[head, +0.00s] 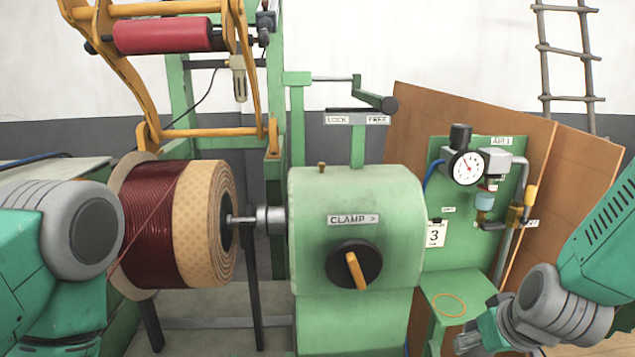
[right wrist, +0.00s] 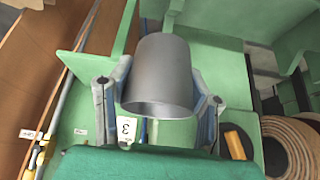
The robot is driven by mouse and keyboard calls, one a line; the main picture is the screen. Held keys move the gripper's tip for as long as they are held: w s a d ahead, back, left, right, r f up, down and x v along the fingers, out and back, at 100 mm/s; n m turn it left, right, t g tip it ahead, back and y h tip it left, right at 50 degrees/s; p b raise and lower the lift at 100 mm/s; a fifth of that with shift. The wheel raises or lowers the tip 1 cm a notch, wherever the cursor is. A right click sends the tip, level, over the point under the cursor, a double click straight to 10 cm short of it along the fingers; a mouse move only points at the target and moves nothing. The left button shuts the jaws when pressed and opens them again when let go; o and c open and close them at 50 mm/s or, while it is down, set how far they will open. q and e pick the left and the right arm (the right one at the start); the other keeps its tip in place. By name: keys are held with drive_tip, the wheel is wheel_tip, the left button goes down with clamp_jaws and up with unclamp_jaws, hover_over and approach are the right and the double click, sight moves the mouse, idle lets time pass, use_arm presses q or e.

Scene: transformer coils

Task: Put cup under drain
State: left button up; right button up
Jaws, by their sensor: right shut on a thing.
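In the right wrist view a plain grey cup (right wrist: 160,75) sits between the two fingers of my right gripper (right wrist: 161,92), which is shut on it. In the head view my right gripper (head: 480,338) is at the lower right, in front of the green shelf (head: 462,283); the cup cannot be made out clearly there. The air unit with its bluish bowl (head: 484,201) and the drain fitting (head: 490,225) below it are on the green panel, above the shelf. An orange ring (head: 448,304) is marked on the shelf. My left arm shows at the left, its gripper out of frame.
The green clamp housing (head: 357,220) with its orange-handled knob (head: 355,270) stands left of the shelf. A dark red coil (head: 155,220) is further left. A gauge (head: 467,167), pipe and yellow-handled valve (head: 529,198) crowd the panel. The shelf top around the ring looks clear.

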drive_tip(key=s+a+f+b, duration=0.3)
drive_tip(key=s+f+b, duration=0.3)
drive_tip(key=f, duration=0.6)
drive_tip(key=s, duration=0.2)
drive_tip(key=shift+s+a+f, duration=0.2)
drive_tip(key=shift+s+a, duration=0.15)
drive_tip(key=shift+a, duration=0.05)
